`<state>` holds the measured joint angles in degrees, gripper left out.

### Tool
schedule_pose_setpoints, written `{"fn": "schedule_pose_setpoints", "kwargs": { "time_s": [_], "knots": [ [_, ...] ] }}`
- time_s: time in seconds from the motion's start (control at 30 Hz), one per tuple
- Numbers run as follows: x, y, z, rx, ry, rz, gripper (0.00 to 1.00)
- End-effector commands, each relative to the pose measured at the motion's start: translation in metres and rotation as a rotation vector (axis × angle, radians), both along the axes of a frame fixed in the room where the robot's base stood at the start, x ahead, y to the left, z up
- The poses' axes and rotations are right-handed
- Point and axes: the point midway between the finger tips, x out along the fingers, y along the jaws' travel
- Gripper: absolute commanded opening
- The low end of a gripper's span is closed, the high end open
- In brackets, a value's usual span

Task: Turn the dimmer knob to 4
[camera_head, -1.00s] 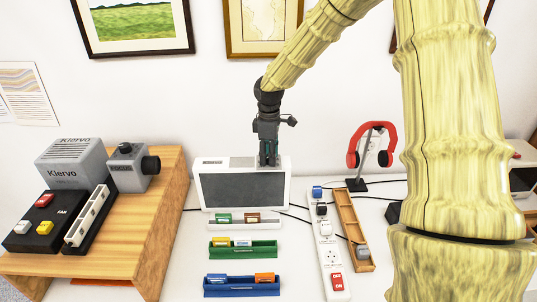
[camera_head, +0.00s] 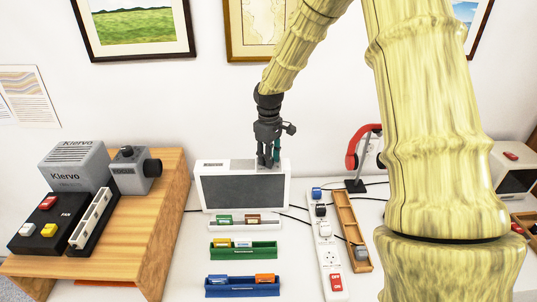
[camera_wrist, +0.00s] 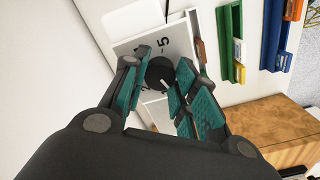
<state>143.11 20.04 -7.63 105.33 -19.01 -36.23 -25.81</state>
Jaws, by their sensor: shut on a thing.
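The dimmer knob (camera_wrist: 160,74) is round and black with a pale pointer mark. It sits on a light plate (camera_wrist: 125,47), where a printed 5 shows beside it in the wrist view; other numbers are mostly covered. My gripper (camera_wrist: 163,80) has its teal-padded fingers on both sides of the knob, shut on it. In the head view my gripper (camera_head: 268,161) points down at the top of a white box with a dark screen (camera_head: 243,190). The knob is hidden by the fingers there, and I cannot read its exact setting.
A wooden stand (camera_head: 172,197) with grey boxes and a fan switch panel (camera_head: 45,222) is at left. A green rack (camera_head: 243,254) and a blue rack (camera_head: 242,291) lie in front.

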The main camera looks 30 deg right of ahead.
Motion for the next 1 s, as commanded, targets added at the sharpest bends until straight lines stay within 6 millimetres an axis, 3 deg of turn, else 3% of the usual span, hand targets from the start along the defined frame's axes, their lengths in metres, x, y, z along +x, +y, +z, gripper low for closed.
{"fn": "schedule_pose_setpoints", "kwargs": {
  "time_s": [1.0],
  "knots": [
    [0.0025,-0.0013,0.0037,-0.002,-0.008,-0.966,0.04]
  ]
}}
